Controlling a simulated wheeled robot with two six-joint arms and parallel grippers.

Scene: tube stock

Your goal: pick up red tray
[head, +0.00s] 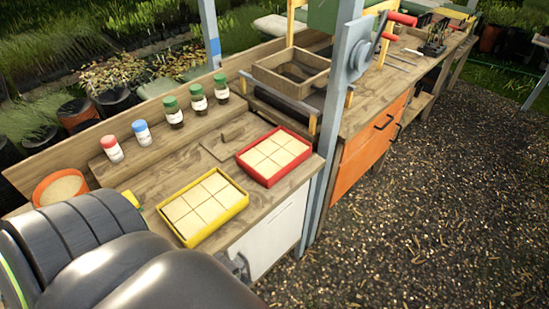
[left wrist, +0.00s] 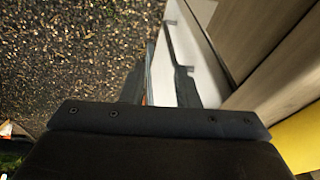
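The red tray (head: 291,170) sits on the wooden bench, filled with pale tan square blocks, just left of the grey post. The yellow tray (head: 220,227), filled with similar blocks, lies to its front left; a yellow surface also shows at the right edge of the left wrist view (left wrist: 300,142). My left arm fills the lower left of the head view; its gripper (head: 238,266) is partly hidden there, low by the white cabinet front. In the left wrist view the gripper (left wrist: 160,88) has its dark fingers apart, with nothing seen between them. My right gripper is not in view.
A grey upright post (head: 338,130) stands right of the red tray. Behind it are a small wooden board (head: 228,142) and green-capped jars (head: 198,98). A wooden box (head: 291,72) is farther back. An orange pot (head: 58,186) stands at left. Gravel lies right of the bench.

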